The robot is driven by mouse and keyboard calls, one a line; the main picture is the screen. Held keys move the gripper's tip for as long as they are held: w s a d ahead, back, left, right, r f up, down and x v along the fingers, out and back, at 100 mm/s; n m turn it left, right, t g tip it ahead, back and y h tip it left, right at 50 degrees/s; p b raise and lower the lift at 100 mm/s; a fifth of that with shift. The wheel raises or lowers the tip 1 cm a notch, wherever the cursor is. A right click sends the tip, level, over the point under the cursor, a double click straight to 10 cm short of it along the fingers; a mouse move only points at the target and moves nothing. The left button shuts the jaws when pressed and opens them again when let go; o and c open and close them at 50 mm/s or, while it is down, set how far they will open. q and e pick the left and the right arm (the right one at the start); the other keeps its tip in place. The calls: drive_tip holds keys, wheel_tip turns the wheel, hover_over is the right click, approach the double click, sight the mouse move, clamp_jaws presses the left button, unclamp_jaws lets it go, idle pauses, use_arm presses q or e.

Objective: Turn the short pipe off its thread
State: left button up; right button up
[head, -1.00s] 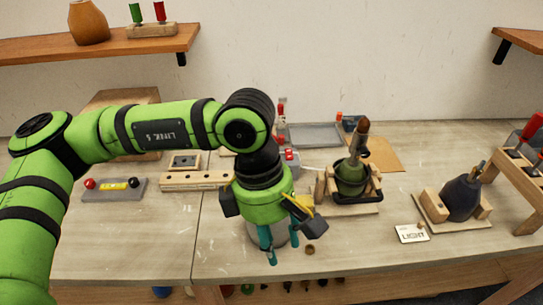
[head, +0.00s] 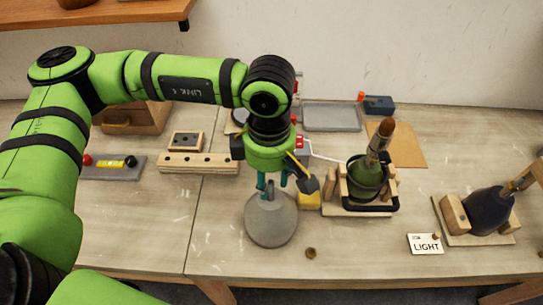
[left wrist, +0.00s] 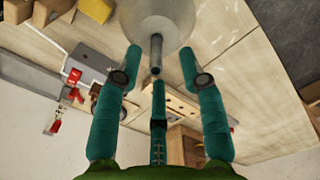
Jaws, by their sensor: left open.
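A grey, rounded lamp base (head: 271,224) stands on the table near its front edge. It also shows at the top of the left wrist view (left wrist: 157,12). A short grey metal pipe (left wrist: 156,52) sticks out from its top. My left gripper (head: 272,186) points down over the base, its teal fingers open. In the left wrist view the gripper (left wrist: 160,62) has its fingers spread on different sides of the pipe, with clear gaps. The fingers partly hide the pipe in the head view. The thread is too small to make out. My right gripper is not in view.
A green bottle (head: 366,170) sits in a wooden cradle right of my gripper. A dark bottle (head: 487,209) lies tilted in another cradle, near a LIGHT card (head: 425,244). A yellow block (head: 309,200) stands close beside the base. A small brown piece (head: 310,253) lies in front.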

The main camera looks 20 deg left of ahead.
sight(270, 182)
use_arm(q)
wheel_tip(270, 182, down, 2)
drive_tip(key=shift+w+p, duration=0.15)
drive_tip(key=shift+p, duration=0.2)
drive_tip(key=shift+w+f, duration=0.1)
drive_tip(key=shift+f, duration=0.35)
clamp_jaws()
drive_tip(key=n+b, duration=0.1)
drive_tip(key=b, duration=0.1)
drive_tip(key=f+n+b, duration=0.1)
drive_tip(key=n+b, duration=0.1)
drive_tip(key=shift+f+b, duration=0.25)
drive_tip(key=shift+b, duration=0.15)
drive_tip(key=n+b, duration=0.8)
drive_tip(key=n, duration=0.2)
drive_tip(key=shift+r, duration=0.2)
drive_tip(key=shift+r+n+b, duration=0.35)
drive_tip(key=shift+n, duration=0.45)
drive_tip(key=shift+r, duration=0.2)
drive_tip(key=shift+c, duration=1.4)
unclamp_jaws()
drive_tip(key=shift+p, duration=0.3)
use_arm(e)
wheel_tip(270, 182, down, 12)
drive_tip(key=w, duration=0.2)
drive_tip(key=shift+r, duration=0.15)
